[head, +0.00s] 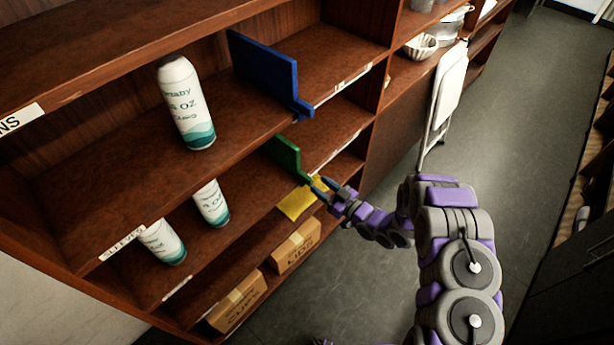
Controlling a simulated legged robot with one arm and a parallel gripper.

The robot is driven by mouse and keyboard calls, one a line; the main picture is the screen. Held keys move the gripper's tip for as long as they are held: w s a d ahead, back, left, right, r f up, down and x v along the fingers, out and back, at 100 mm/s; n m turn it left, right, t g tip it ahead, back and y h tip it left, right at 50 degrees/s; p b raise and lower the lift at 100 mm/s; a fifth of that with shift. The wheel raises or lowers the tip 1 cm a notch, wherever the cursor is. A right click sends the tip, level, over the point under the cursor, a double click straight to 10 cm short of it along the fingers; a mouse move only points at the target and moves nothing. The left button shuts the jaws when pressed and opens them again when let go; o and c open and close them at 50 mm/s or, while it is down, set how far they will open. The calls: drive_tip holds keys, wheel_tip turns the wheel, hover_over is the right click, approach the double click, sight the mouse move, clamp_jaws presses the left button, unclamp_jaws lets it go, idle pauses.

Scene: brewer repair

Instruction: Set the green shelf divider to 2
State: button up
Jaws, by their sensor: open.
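The green shelf divider (286,156) stands upright on the middle shelf of a brown wooden shelving unit, below a blue divider. Its front end reaches the shelf's front edge. My gripper (321,187) is open at that front end, very close to it. I cannot tell whether the fingers touch the divider or surround its front end. A white label strip (337,150) runs along the shelf edge to the right of the divider. Its markings are too small to read.
A blue divider (268,75) and a can (186,102) stand on the shelf above. Two cans (211,204) stand left of the green divider. A yellow piece (297,202) and boxes (296,247) are below. A folded white chair (446,95) leans right. The grey floor is clear.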

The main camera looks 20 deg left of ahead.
sight(299, 172)
drive_tip(key=x, duration=0.7)
drive_tip(key=shift+a+f+b, duration=0.15)
drive_tip(key=shift+a+b, duration=0.2)
drive_tip(key=shift+a, duration=0.15)
drive_tip(key=shift+d, duration=0.2)
drive_tip(key=shift+a, duration=0.25)
drive_tip(key=c, duration=0.4)
clamp_jaws()
